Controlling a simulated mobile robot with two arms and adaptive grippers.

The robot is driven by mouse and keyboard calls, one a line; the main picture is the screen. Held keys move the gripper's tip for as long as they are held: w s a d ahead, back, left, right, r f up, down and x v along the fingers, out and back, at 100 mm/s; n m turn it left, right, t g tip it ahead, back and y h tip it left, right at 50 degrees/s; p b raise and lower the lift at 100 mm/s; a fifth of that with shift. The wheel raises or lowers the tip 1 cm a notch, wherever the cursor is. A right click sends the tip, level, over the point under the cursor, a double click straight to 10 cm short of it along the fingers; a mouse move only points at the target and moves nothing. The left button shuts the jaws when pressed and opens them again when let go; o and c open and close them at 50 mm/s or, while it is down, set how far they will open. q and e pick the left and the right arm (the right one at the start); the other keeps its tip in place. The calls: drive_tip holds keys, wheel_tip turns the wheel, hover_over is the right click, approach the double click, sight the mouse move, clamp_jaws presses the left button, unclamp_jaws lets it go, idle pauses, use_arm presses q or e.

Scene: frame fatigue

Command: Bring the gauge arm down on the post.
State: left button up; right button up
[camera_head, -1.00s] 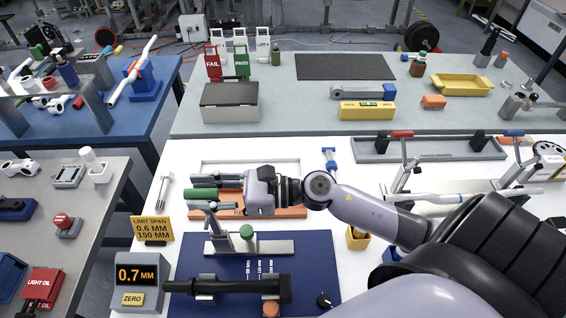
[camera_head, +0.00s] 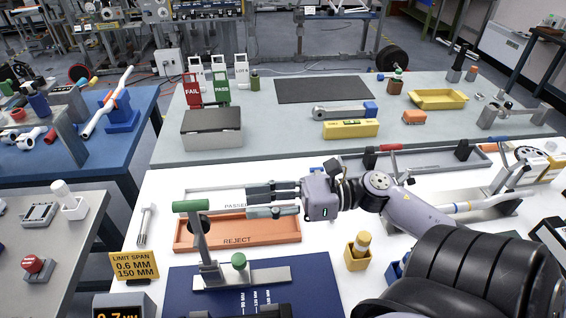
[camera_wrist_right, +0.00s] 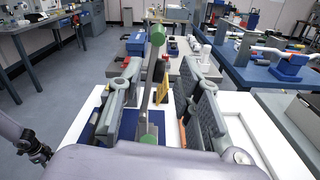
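The gauge arm (camera_head: 198,232) is a grey lever with a green grip (camera_head: 190,205). It stands raised and nearly upright on a grey base plate (camera_head: 262,275) on the blue mat. A short post with a green top (camera_head: 239,261) stands on the plate, right of the arm, with nothing resting on it. My right gripper (camera_head: 248,200) is open and empty, to the right of the green grip and apart from it. In the wrist view, the raised arm (camera_wrist_right: 150,85) appears between my spread fingers (camera_wrist_right: 160,105), and the green post top (camera_wrist_right: 148,139) shows lower down. My left gripper is out of view.
The orange REJECT tray (camera_head: 236,240) lies behind the gauge. A yellow holder (camera_head: 357,258) stands to its right. A yellow limit sign (camera_head: 134,265) and a partly cut-off readout (camera_head: 122,306) stand at left. A long fixture (camera_head: 430,163) lies behind my right arm.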

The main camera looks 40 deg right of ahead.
drive_tip(key=shift+b+v, duration=0.35)
drive_tip(key=shift+v, duration=1.75)
